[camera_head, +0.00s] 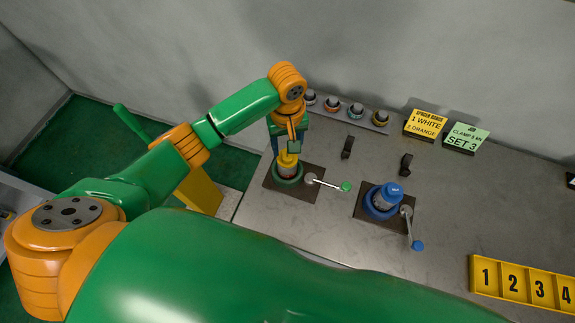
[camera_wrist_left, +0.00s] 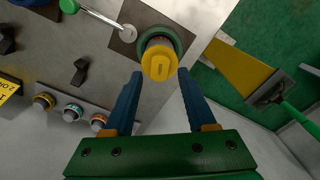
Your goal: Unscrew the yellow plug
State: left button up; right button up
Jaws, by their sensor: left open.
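The yellow plug (camera_head: 287,163) sits upright in a pipe held by the green-ringed vise (camera_head: 290,184) at the left of the bench. In the left wrist view the plug (camera_wrist_left: 160,62) shows from above with a slot in its top, and the green ring (camera_wrist_left: 179,42) is around the pipe below it. My left gripper (camera_head: 291,146) is over the plug. In the left wrist view its blue fingers (camera_wrist_left: 160,76) are open, one to each side of the plug, with gaps visible. Whether the fingertips reach down beside the plug I cannot tell. My right gripper is not in view.
The green-knobbed lever (camera_head: 330,184) extends right from this vise. A blue vise (camera_head: 371,208) with a blue plug (camera_head: 393,190) stands to the right. Several ringed fittings (camera_head: 356,111) line the back, beside two signs (camera_head: 426,123). A numbered yellow tray (camera_head: 497,293) is at front right.

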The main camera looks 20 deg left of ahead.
aim_at(287, 159)
pick_arm(q)
jog(key=m, duration=0.4)
jog(key=shift+m, duration=0.4)
jog(key=m, duration=0.5)
jog(key=shift+m, duration=0.3)
jog(key=m, duration=0.7)
jog(key=shift+m, duration=0.4)
jog(key=m, duration=0.9)
jog(key=shift+m, duration=0.4)
jog(key=m, duration=0.8)
jog(key=shift+f+b, duration=0.75)
jog(key=shift+f, duration=0.45)
jog(key=shift+r, duration=0.1)
